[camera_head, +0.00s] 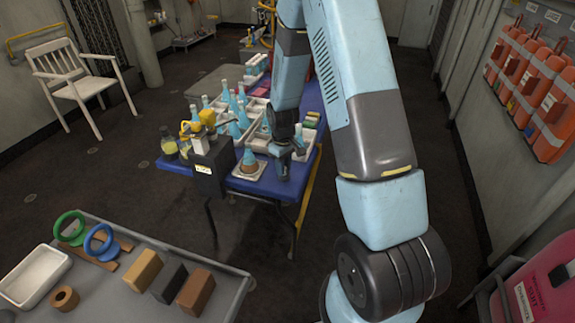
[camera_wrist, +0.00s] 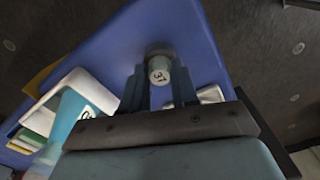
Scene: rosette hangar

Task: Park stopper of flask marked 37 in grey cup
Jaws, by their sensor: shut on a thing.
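My gripper (camera_head: 287,153) hangs low over the right part of the blue table. In the wrist view its two fingers (camera_wrist: 160,88) are closed around a small round stopper with a pale top marked with what reads as 37 (camera_wrist: 159,74). A darker grey rounded shape shows just behind the stopper; I cannot tell whether it is the grey cup. In the head view the stopper is hidden by the fingers. A flask with a light blue neck and brownish base (camera_head: 249,162) stands on a pale square tray left of the gripper; its marking is unreadable there.
Several light blue bottles (camera_head: 236,105) and pale trays crowd the blue table (camera_head: 171,165) behind and left. A dark box (camera_head: 211,168) stands at its front. A grey cart (camera_head: 113,291) with blocks and rings is nearer. Dark floor lies between.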

